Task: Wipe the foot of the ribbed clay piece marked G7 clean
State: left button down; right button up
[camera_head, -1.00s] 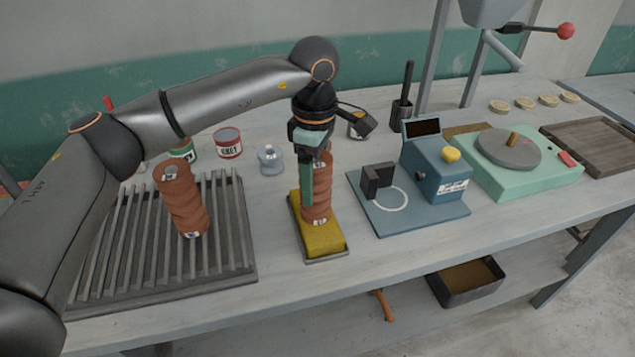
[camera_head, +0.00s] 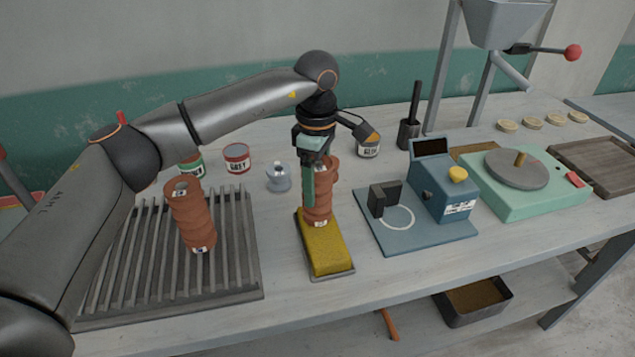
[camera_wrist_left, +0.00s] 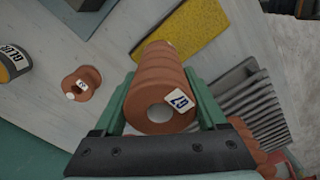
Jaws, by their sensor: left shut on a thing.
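My left gripper (camera_head: 312,190) points down and is shut around a ribbed terracotta clay piece (camera_head: 322,208), held upright. In the left wrist view, the held piece (camera_wrist_left: 158,75) has a white tag reading G7 beside the hole in its top, between the green fingers (camera_wrist_left: 165,105). Its foot is over the far end of the yellow sponge (camera_head: 328,252), which lies in a shallow tray (camera_head: 333,277). The foot appears to meet the sponge, but firm contact cannot be told. The sponge also shows in the left wrist view (camera_wrist_left: 185,28). My right gripper is not in view.
Another ribbed clay piece (camera_head: 190,215) stands on the slatted rack (camera_head: 235,270) at left. A smaller-looking clay piece (camera_wrist_left: 82,84) shows near a tin (camera_wrist_left: 14,62) in the wrist view. A blue device (camera_head: 440,190) stands right of the sponge. The bench front is clear.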

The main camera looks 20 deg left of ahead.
pick_arm(q)
jog(key=shift+r, duration=0.15)
notch_tip(320, 180, up, 7)
jog(key=p, duration=0.5)
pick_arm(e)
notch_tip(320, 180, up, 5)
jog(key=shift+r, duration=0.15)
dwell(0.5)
